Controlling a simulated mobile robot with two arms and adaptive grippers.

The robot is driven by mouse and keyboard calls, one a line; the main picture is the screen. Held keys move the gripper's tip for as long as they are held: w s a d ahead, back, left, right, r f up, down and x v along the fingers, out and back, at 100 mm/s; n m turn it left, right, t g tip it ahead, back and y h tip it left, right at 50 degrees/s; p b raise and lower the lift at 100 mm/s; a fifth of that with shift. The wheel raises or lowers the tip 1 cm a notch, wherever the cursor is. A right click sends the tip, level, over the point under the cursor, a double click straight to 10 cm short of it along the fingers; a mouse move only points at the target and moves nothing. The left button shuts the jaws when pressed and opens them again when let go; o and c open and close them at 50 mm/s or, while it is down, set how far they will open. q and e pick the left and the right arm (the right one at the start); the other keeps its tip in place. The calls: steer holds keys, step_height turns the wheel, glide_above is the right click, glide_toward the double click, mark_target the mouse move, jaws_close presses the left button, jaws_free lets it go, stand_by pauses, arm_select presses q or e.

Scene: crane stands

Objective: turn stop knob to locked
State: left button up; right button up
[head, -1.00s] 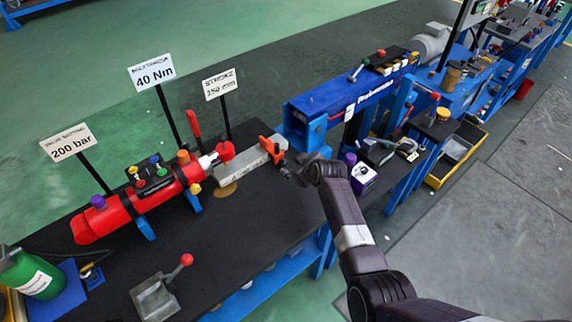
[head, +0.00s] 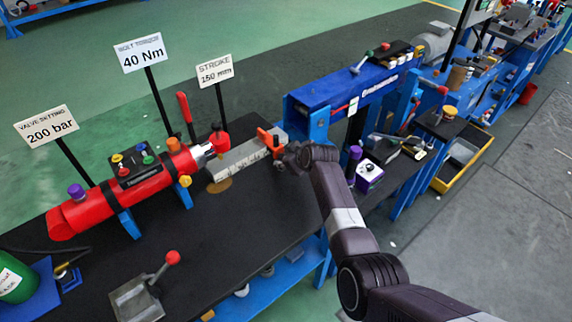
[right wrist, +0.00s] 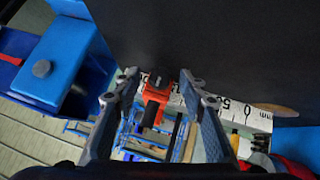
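The orange-red stop (head: 269,142) with its knob sits on the pale ruler beam (head: 238,160), near the beam's right end. In the right wrist view the orange stop (right wrist: 154,104) lies between my fingers, beside the beam's printed scale (right wrist: 222,108). My right gripper (head: 284,158) is just right of the stop in the head view, and its arm hides part of that area. In the right wrist view my right gripper (right wrist: 158,78) is open, with gaps showing beside the stop. I cannot read the knob's setting. My left gripper is not in view.
A red cylinder (head: 145,183) with coloured knobs lies left of the beam. Signs on posts stand behind, including a 40 Nm sign (head: 141,53). A blue press frame (head: 350,92) stands right of the stop. The black tabletop (head: 225,235) in front is largely bare.

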steer(key=shift+w+a+f, duration=0.1)
steer(key=shift+w, duration=0.1)
steer(key=shift+c, duration=0.4)
jaws_close()
steer(key=shift+b, duration=0.3)
steer(key=shift+w+d+f+m+g+y+b, duration=0.15)
steer(key=shift+d+m+g+y+b, duration=0.1)
steer(key=shift+m+g+y+b, duration=0.35)
steer(key=m+g+y+b, duration=0.1)
steer(key=y+b, duration=0.1)
steer(key=b, duration=0.2)
steer(key=shift+w+d+f, duration=0.1)
steer(key=shift+d, duration=0.05)
steer(key=shift+m+g+y+b, duration=0.4)
steer(key=shift+g+y+b, duration=0.1)
steer(key=shift+b, duration=0.7)
